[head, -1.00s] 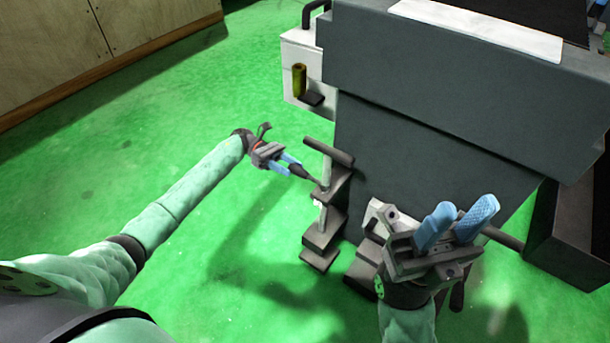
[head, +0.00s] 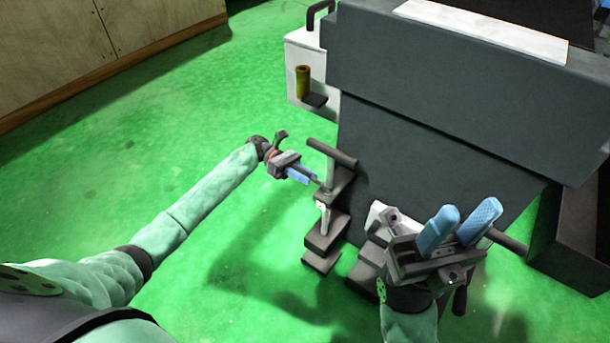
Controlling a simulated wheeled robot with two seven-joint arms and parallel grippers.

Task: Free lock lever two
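A dark lock lever (head: 319,183) sticks out to the left from an upright post on the front of the grey grinder. My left gripper (head: 309,179) reaches it from the left; its blue fingers lie close together over the lever's outer end and hide most of it. I cannot tell which numbered lever this is. My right gripper (head: 458,223) points up in front of the machine, its two blue fingers apart with nothing between them.
The grinder's grey body (head: 430,140) fills the right side. A dark cylindrical bar (head: 332,152) sits above the lever, with stepped dark blocks (head: 326,240) below. Green floor at left is clear.

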